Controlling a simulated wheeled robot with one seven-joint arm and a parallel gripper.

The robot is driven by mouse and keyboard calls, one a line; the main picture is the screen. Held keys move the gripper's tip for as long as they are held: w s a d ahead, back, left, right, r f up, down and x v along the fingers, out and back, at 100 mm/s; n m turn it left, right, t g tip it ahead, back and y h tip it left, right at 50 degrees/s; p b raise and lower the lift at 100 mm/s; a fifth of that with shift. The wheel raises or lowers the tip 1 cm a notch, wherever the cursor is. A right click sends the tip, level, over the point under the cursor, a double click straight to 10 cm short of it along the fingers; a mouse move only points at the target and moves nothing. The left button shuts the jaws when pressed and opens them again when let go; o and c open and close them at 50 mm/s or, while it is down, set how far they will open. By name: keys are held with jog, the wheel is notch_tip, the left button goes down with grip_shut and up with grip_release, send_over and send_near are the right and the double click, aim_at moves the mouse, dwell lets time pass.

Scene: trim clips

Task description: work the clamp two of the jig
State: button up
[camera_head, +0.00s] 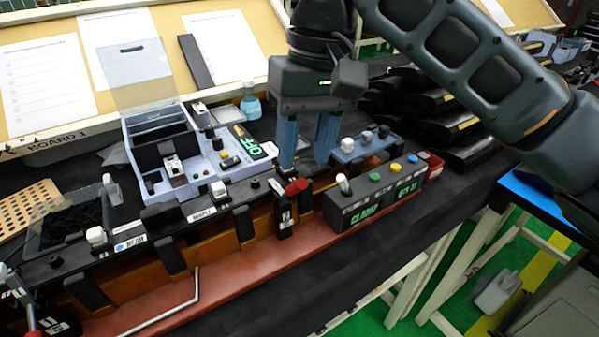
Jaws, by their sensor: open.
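The jig (215,261) is a long red-orange base with a black rail, running from lower left to centre right. One clamp (284,212) with a red-tipped handle stands upright on its front, right of centre. Another clamp (40,323) with a red handle is cut off at the lower left edge. I cannot read which one is clamp two. My gripper (304,166) has two blue fingers, pointing down and spread apart with nothing between them. It appears above and just behind the red-tipped handle; the exact gap cannot be told.
A grey-blue case (160,120) with a raised clear lid stands behind the jig. A bent metal rod (190,303) lies in front. Dark stacked parts (440,103) sit back right.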

aim_at(299, 185)
jog(key=f, duration=0.6)
jog(key=shift+s+a+f, duration=0.2)
jog(key=shift+a+f, duration=0.05)
jog(key=shift+a, duration=0.15)
jog(key=shift+c, duration=0.3)
grip_shut()
